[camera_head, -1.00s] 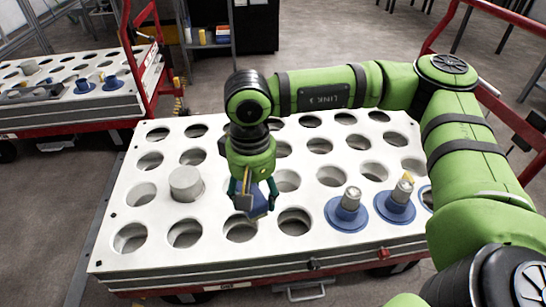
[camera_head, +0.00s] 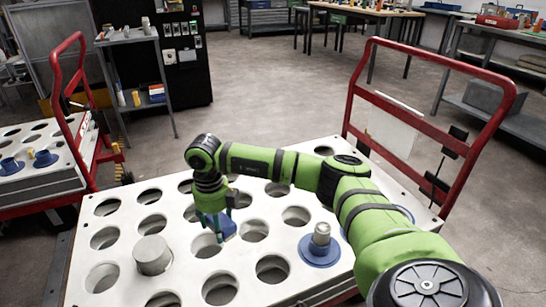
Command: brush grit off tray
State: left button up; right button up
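The tray is the white slab with rows of round holes (camera_head: 312,282) across the lower middle. My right arm reaches over it from the lower right. My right gripper (camera_head: 217,226) points down over the tray, to the right of and slightly behind a grey cylinder (camera_head: 152,255). It appears shut on a small blue tool (camera_head: 228,229), probably the brush, mostly hidden by the fingers. I cannot tell whether the tool touches the surface. No grit can be made out at this size. My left gripper is not in view.
A blue-flanged part with a metal top (camera_head: 321,236) stands in the tray, with another blue flange partly behind my arm. A red cart handle (camera_head: 478,135) rises at the right. A second cart (camera_head: 40,185) and a shelf (camera_head: 133,38) stand left. Open floor lies behind.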

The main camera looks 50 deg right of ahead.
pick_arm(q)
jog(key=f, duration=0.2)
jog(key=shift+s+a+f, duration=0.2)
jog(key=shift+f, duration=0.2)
pick_arm(e)
jog(key=s+d+f+m, duration=0.2)
jog(key=d+f+m, duration=0.2)
jog(key=d+m, duration=0.3)
jog(key=s+d+f+m, duration=0.2)
jog(key=d+f+m, duration=0.2)
jog(key=d+m, duration=0.4)
jog(key=m, duration=0.7)
jog(key=shift+s+d+f+m, duration=0.2)
jog(key=shift+s+f+m, duration=0.15)
jog(key=shift+f+m, duration=0.05)
